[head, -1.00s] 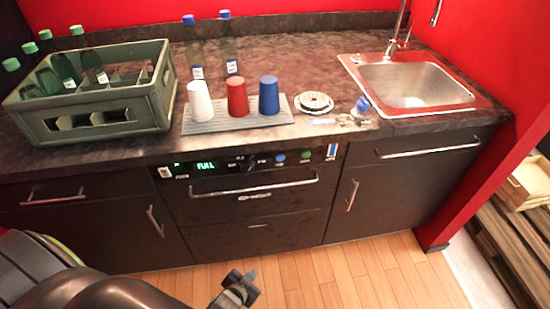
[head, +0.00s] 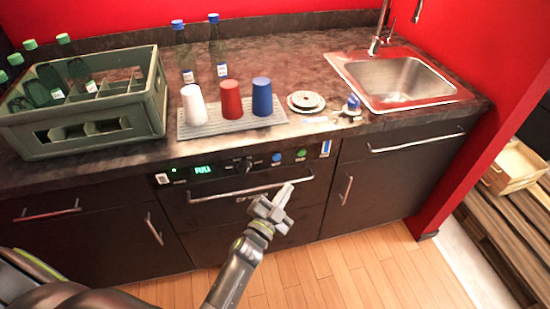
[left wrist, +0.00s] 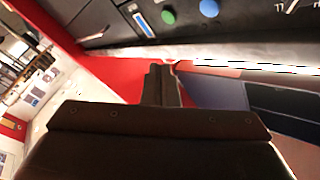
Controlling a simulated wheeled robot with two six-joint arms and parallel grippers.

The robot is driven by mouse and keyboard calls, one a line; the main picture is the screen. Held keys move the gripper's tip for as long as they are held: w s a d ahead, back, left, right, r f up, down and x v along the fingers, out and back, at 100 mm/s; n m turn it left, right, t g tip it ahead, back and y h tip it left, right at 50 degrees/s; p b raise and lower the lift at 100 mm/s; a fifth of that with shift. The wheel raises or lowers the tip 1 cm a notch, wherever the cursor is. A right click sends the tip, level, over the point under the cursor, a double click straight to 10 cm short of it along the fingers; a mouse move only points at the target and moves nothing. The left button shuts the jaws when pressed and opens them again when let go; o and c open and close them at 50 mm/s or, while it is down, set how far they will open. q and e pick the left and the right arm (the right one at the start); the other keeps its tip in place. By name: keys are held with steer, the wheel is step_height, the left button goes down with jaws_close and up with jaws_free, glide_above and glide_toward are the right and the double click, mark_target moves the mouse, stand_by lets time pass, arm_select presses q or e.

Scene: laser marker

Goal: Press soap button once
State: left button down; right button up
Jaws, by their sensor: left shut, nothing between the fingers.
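The dark control panel of the appliance under the counter (head: 215,172) carries a blue button (head: 276,158) and a green button (head: 301,155), right of a black knob (head: 244,166). The button labels are too small to read, so I cannot tell which is soap. My left gripper (head: 286,190) is shut and empty, in front of the appliance handle and a little below the buttons in the picture. The left wrist view shows the gripper's fingers (left wrist: 160,85) together, with the green button (left wrist: 168,17) and blue button (left wrist: 208,8) beyond them.
A bar handle (head: 235,192) runs across the appliance below the panel. On the counter stand a green bottle crate (head: 90,133), a mat with white, red and blue cups (head: 195,130), and a sink (head: 395,85). The wooden floor in front is clear.

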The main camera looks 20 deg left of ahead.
mark_target(277, 158)
arm_select(q)
steer(key=shift+w+a+f+b, duration=0.1)
steer(key=shift+w+a+b, duration=0.45)
steer(key=shift+w+a, duration=0.5)
steer(key=shift+w+a+r+b, duration=0.1)
steer(key=shift+w+a+b, duration=0.45)
steer(key=shift+w, duration=0.85)
steer(key=shift+w+a+f+b, duration=0.1)
steer(key=shift+w+a+b, duration=0.4)
steer(key=shift+w+a, duration=0.6)
steer(key=shift+w+d, duration=0.15)
steer(key=shift+w, duration=0.05)
steer(key=shift+w, duration=0.25)
steer(key=shift+w+a, duration=0.35)
steer(key=shift+a, duration=0.05)
steer(key=shift+w+r, duration=0.1)
steer(key=shift+r, duration=0.25)
stand_by(0.5)
